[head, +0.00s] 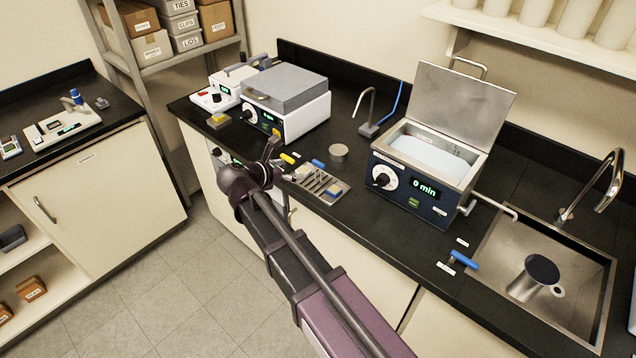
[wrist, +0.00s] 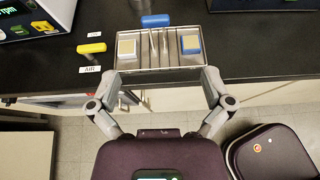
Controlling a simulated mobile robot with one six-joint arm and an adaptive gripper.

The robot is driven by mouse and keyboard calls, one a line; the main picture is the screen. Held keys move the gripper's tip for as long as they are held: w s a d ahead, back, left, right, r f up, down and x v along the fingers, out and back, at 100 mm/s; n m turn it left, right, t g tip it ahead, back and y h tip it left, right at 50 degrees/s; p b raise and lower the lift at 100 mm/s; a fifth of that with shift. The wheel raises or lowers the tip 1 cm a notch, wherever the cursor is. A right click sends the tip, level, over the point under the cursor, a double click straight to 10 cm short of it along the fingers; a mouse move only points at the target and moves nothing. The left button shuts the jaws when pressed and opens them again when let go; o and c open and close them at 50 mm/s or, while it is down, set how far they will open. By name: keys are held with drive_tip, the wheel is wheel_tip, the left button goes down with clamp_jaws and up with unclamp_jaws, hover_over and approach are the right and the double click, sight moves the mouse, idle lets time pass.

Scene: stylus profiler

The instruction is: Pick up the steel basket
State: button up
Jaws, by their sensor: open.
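The steel basket (head: 343,184) is a shallow metal tray with upright dividers, lying at the front edge of the dark counter. In the wrist view its near wall (wrist: 160,70) faces me. It holds a beige block with a white frame (wrist: 127,47) and one with a blue frame (wrist: 191,42). A blue grip (wrist: 155,20) shows at its far side; I cannot tell whether it is joined to the basket. My gripper (wrist: 163,77) is open and empty, its fingers spread at the basket's near side. In the head view my gripper (head: 281,160) is left of the basket.
A yellow-handled fitting (wrist: 91,48) labelled AIR is left of the basket. A grey-lidded instrument (head: 303,122) stands behind left. An open water bath (head: 412,190) reading 0 min stands right, then a sink (head: 580,285) with a metal beaker (head: 530,278).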

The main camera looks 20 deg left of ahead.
drive_tip(key=shift+s+a, duration=0.2)
drive_tip(key=shift+a, duration=0.2)
drive_tip(key=shift+w, duration=0.1)
drive_tip(key=b, duration=0.3)
approach(317, 163)
drive_tip(key=x, duration=0.3)
drive_tip(key=shift+b+x, duration=0.4)
drive_tip(key=shift+x, duration=0.55)
drive_tip(key=shift+d, duration=0.1)
